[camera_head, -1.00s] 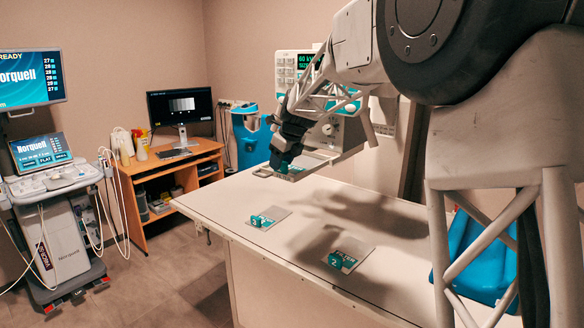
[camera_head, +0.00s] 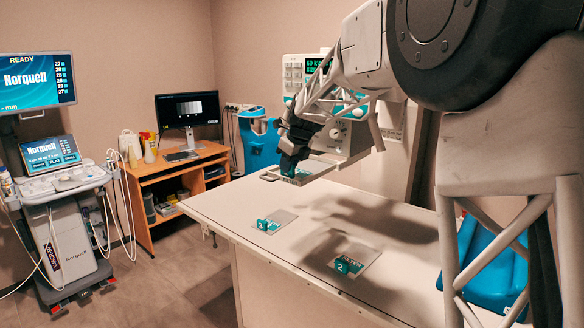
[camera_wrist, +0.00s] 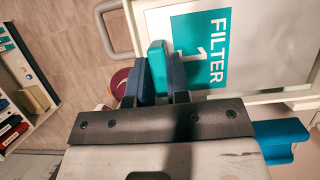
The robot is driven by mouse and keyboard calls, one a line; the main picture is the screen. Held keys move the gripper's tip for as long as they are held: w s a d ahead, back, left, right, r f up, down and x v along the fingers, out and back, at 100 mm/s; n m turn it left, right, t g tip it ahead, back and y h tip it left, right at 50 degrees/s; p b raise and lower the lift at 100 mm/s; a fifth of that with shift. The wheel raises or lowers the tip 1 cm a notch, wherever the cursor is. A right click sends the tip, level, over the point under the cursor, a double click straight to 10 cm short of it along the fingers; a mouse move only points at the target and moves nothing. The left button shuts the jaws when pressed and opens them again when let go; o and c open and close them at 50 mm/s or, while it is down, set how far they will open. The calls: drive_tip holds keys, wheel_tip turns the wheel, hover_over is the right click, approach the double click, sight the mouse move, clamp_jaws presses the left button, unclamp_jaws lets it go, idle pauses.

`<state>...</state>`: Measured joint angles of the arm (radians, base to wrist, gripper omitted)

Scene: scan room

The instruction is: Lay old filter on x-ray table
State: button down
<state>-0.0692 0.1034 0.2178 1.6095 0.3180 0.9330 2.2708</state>
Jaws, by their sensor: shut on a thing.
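My gripper (camera_head: 290,172) is shut on the teal tab of the filter marked 1, beside the x-ray head above the table's far part. In the wrist view my blue fingers (camera_wrist: 157,82) grip the teal tab (camera_wrist: 157,60). The grey plate of filter 1 (camera_wrist: 262,45), with its teal label, lies by a pale metal rail frame (camera_wrist: 119,30); I cannot tell whether it is still seated in it. The x-ray table (camera_head: 225,208) is white. Filter 3 (camera_head: 282,215) and filter 2 (camera_head: 362,258) lie flat on it, each with a teal tab.
The x-ray head (camera_head: 345,140) stands close behind my gripper. A blue chair (camera_head: 480,262) is at the right. A wooden desk with a monitor (camera_head: 188,108) and a Norquell cart (camera_head: 62,225) stand left. The table's near-left corner is clear.

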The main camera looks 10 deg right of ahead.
drive_tip(key=shift+r, duration=1.65)
drive_tip(key=shift+s+r, duration=0.15)
drive_tip(key=shift+s, duration=0.1)
drive_tip(key=s+d+r, duration=0.1)
drive_tip(key=s+d, duration=0.1)
drive_tip(key=s, duration=1.3)
drive_tip(key=shift+s+r, duration=0.2)
drive_tip(key=w+d+f+n, duration=0.1)
drive_tip(key=w+d+f, duration=0.3)
drive_tip(key=d+f, duration=0.3)
drive_tip(key=w+d+f+n+g, duration=0.1)
drive_tip(key=w+d+f, duration=0.3)
drive_tip(key=f, duration=1)
drive_tip(key=w+d+f+n+y, duration=0.1)
drive_tip(key=w+d+f+n, duration=0.1)
drive_tip(key=d+f, duration=0.9)
drive_tip(key=shift+w+d+f+n, duration=0.1)
drive_tip(key=shift+w+n, duration=0.2)
drive_tip(key=shift+w, duration=0.6)
